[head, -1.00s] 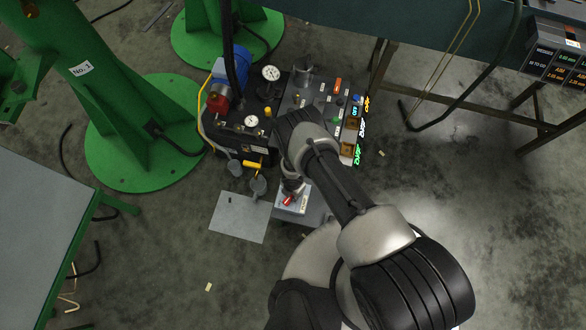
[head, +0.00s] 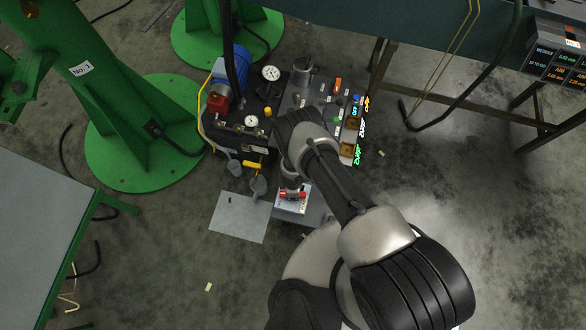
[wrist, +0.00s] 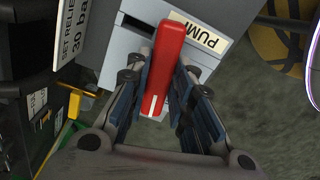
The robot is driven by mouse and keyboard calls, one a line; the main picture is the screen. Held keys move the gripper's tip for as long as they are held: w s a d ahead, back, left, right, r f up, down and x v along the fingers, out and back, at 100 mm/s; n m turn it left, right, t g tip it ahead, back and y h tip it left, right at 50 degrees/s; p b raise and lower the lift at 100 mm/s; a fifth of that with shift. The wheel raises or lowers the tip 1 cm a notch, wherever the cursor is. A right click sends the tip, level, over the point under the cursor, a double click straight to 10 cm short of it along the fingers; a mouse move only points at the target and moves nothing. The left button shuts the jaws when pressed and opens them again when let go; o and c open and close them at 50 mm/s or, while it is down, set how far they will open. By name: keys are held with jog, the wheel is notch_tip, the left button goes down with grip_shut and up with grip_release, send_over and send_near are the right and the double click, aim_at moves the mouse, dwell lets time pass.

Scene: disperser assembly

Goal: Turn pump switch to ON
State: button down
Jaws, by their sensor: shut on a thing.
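The pump switch is a red bar handle (wrist: 165,62) on a light grey box (wrist: 125,45) with a "PUMP" label (wrist: 207,41). In the wrist view the handle runs nearly upright, leaning slightly right at its top, with a white mark near its lower end. My gripper (wrist: 160,88) is shut on the handle, a finger on each side. In the head view the handle (head: 301,196) lies roughly crosswise on the box (head: 291,207), below my gripper (head: 292,188). The gripper hides part of the handle, and I cannot read any ON or OFF mark.
The pump unit with gauges (head: 271,73), a blue motor (head: 233,70) and a control panel (head: 325,95) stands just beyond the box. A grey plate (head: 240,217) lies left of it. Green pedestals (head: 150,120) stand farther left. Open floor is at lower left.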

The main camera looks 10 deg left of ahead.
jog(key=shift+m, duration=1.1)
jog(key=c, duration=1.4)
grip_release()
